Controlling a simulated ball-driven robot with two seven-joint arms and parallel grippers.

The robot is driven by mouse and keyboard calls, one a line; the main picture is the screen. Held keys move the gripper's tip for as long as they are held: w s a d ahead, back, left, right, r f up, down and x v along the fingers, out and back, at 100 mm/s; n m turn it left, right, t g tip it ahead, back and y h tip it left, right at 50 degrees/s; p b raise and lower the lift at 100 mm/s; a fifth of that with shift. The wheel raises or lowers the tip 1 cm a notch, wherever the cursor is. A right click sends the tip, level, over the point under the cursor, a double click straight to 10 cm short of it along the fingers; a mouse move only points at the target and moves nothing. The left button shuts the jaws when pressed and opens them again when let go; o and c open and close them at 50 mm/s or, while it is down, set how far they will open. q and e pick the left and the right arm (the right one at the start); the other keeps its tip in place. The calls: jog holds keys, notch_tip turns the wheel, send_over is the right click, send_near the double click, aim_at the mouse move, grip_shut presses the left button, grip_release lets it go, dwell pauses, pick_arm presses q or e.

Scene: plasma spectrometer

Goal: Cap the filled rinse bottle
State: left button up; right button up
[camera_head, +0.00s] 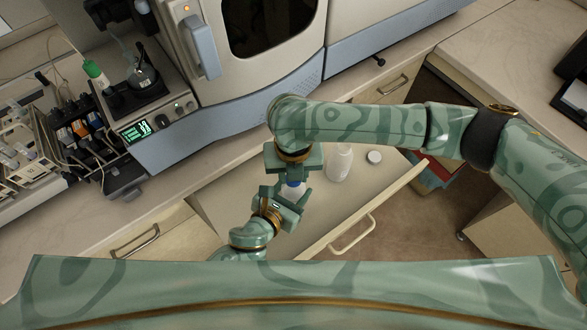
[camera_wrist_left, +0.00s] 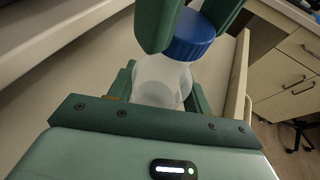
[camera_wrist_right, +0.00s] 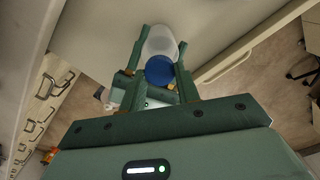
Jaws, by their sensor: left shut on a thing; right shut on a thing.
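The rinse bottle (camera_wrist_left: 160,82) is translucent white, with a blue cap (camera_wrist_left: 190,36) at its mouth. My left gripper (camera_head: 290,196) is shut on the bottle's body, and its fingers stand on both sides of it in the left wrist view. My right gripper (camera_head: 293,176) comes from above and is shut on the blue cap, which also shows between its fingers in the right wrist view (camera_wrist_right: 158,70). The cap meets the top of the bottle; I cannot tell how tightly it sits. The bottle is mostly hidden by my grippers in the head view (camera_head: 293,190).
Both grippers are over an open drawer (camera_head: 325,215). A second whitish bottle (camera_head: 340,163) stands just right of my right gripper, with a small white round lid (camera_head: 374,157) beside it. The spectrometer (camera_head: 205,85) and bench are behind. The drawer front (camera_head: 368,212) is at the right.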

jog(key=shift+f, duration=0.5)
dwell(0.5)
